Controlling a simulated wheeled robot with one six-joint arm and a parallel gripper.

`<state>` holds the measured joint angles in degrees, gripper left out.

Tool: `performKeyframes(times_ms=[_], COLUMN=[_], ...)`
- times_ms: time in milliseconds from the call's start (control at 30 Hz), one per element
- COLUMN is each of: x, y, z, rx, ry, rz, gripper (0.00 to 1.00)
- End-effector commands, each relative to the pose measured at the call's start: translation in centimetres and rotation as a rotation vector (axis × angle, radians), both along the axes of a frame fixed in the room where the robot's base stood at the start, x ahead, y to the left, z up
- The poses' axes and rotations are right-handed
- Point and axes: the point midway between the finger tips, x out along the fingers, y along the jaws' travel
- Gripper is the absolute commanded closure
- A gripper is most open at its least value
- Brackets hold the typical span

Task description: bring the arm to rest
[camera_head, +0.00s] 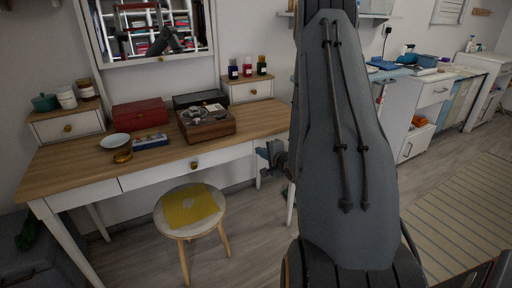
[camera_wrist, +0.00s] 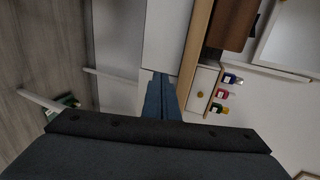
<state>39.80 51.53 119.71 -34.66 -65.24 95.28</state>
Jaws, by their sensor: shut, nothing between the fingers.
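My arm (camera_head: 345,140) stands upright across the right middle of the head view. My gripper (camera_head: 268,152) shows beside it, small and partly hidden by the arm, in front of the desk's right end. In the wrist view my gripper (camera_wrist: 161,76) has its blue-grey fingers together, with nothing between them. The desk's white front and wooden edge lie beyond the fingertips. I cannot tell the exact gap to the desk.
The wooden-topped desk (camera_head: 85,155) holds a red box (camera_head: 140,114), an open wooden box (camera_head: 207,123) and a white bowl (camera_head: 116,139). A stool (camera_head: 167,222) with a yellow cloth stands in front. White cabinets (camera_head: 420,125) stand right. Open floor (camera_head: 245,235) lies between.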

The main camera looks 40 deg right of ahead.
Motion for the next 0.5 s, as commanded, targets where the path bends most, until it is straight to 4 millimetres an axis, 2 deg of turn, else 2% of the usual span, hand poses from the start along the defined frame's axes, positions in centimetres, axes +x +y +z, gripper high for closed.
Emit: performKeyframes(times_ms=[33, 200, 333, 500], x=[-1.2, -4.3, -6.0, -7.3], y=[0.1, 1.0, 1.2, 1.4], z=[0.3, 1.2, 1.8, 2.2], rx=[0.001, 0.002, 0.0, 0.001], ry=[0.002, 0.003, 0.002, 0.003], rz=[-0.002, 0.005, 0.006, 0.006], gripper=[1.0, 1.0, 1.0, 1.0])
